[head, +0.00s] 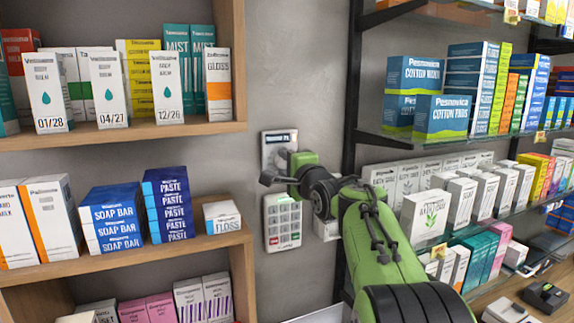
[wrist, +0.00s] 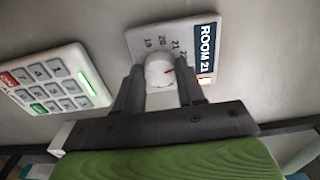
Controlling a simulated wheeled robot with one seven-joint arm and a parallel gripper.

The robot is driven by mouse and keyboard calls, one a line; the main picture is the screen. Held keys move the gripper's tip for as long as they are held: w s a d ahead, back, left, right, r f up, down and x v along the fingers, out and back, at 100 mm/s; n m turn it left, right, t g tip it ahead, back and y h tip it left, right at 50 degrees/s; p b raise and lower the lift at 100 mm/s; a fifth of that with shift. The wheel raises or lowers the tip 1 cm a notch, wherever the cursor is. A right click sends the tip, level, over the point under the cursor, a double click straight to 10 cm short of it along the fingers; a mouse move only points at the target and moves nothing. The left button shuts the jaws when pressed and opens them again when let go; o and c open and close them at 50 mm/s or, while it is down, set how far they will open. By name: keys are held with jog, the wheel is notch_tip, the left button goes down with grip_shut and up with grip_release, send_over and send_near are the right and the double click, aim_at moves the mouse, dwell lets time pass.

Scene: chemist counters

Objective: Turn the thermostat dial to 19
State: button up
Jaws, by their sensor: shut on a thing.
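The thermostat (head: 270,152) is a pale plate on the grey wall, partly hidden by my gripper in the head view. My gripper (wrist: 160,84) is shut on the dial, one finger on each side. In the head view my gripper (head: 289,163) is against the thermostat.
A white keypad (head: 283,222) hangs just below the thermostat; it also shows at left in the wrist view (wrist: 62,82). A wooden shelf (head: 185,131) with boxes stands left. Glass shelves (head: 395,142) on a black post (head: 350,95) stand close on the right.

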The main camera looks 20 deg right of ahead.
jog(key=shift+c, duration=0.5)
